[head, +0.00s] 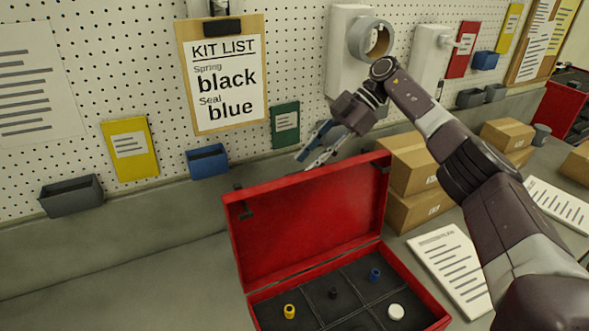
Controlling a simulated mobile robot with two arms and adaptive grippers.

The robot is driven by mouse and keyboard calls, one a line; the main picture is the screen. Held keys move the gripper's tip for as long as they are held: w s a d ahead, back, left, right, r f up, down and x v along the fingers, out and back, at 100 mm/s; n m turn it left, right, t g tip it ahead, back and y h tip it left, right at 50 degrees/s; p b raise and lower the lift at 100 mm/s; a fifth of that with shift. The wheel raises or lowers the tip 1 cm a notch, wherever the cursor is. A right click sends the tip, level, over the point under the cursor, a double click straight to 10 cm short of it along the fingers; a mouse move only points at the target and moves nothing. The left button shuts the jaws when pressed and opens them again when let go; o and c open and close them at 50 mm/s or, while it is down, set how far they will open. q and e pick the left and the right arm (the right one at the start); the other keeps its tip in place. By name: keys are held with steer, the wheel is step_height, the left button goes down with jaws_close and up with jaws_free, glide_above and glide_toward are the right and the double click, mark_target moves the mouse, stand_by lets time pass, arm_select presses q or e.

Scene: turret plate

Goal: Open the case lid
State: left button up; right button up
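The red case (411,279) stands on the bench at the lower middle of the head view. Its lid (305,222) is raised and stands steeply upright at the back of the case, so the inside shows. My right gripper (301,164) is above and behind the lid's top edge, in front of the pegboard. Its two fingers point down and left with a gap between them, and it holds nothing that I can see. Any contact with the lid cannot be made out. My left gripper is not in view.
Inside the case are a yellow part (290,311), a black part (333,293), a blue part (375,274) and a white disc (396,312). Cardboard boxes (420,207) stand just right of the lid. A paper sheet (449,265) lies beside the case. The bench left of it is clear.

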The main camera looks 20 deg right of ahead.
steer(key=s+v, duration=0.1)
steer(key=v, duration=0.7)
steer(key=shift+s+d, duration=0.15)
steer(key=shift+d, duration=0.2)
